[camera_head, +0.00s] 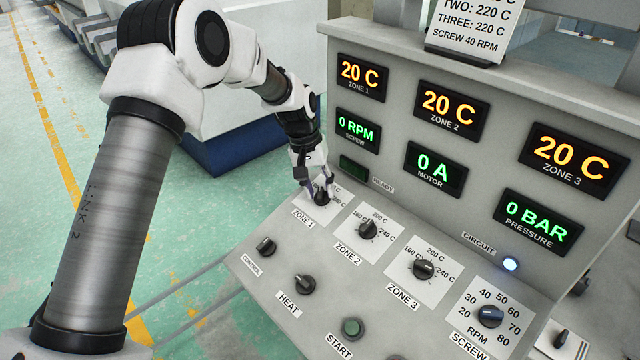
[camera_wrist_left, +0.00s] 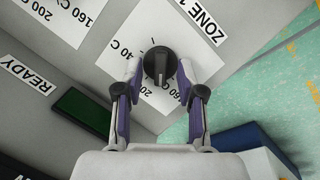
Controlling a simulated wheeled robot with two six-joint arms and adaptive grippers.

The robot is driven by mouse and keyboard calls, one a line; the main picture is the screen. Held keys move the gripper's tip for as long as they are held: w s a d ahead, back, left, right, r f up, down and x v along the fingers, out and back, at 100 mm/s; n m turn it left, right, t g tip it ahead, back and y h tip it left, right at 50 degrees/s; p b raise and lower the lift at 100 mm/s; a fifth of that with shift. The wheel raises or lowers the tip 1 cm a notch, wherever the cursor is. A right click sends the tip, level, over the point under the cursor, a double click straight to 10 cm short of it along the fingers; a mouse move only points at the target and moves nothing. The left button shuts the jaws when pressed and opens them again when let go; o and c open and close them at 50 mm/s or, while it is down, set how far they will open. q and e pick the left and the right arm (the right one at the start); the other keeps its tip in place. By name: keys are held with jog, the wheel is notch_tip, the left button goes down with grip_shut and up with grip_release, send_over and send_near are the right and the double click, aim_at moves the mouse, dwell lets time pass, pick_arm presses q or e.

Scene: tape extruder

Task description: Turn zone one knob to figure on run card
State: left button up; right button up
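The black zone 1 knob (camera_head: 321,196) sits on its white dial plate, left of the zone 2 knob. My left gripper (camera_head: 314,190) is over it. In the left wrist view the knob (camera_wrist_left: 159,65) stands between the fingers of my left gripper (camera_wrist_left: 159,72), which are open with a small gap on each side. The knob's white mark points toward the gripper's palm. The dial figures are partly hidden. The run card (camera_head: 467,28) is cut off by the top edge; it shows two 220 C, three 220 C and screw 40 RPM. The zone 1 display (camera_head: 361,77) reads 20 C.
The zone 2 knob (camera_head: 367,229), zone 3 knob (camera_head: 423,269) and screw knob (camera_head: 490,317) follow to the right. The control switch (camera_head: 266,246), heat knob (camera_head: 304,285) and green start button (camera_head: 352,327) sit nearer. The display panel rises just behind the knobs.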

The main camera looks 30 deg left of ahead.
pick_arm(q)
jog(key=shift+w+f, duration=0.15)
jog(key=shift+f, duration=0.1)
jog(key=shift+s+r, duration=0.1)
jog(key=shift+s, duration=0.1)
jog(key=shift+s+r, duration=0.1)
jog(key=shift+s, duration=0.05)
grip_shut()
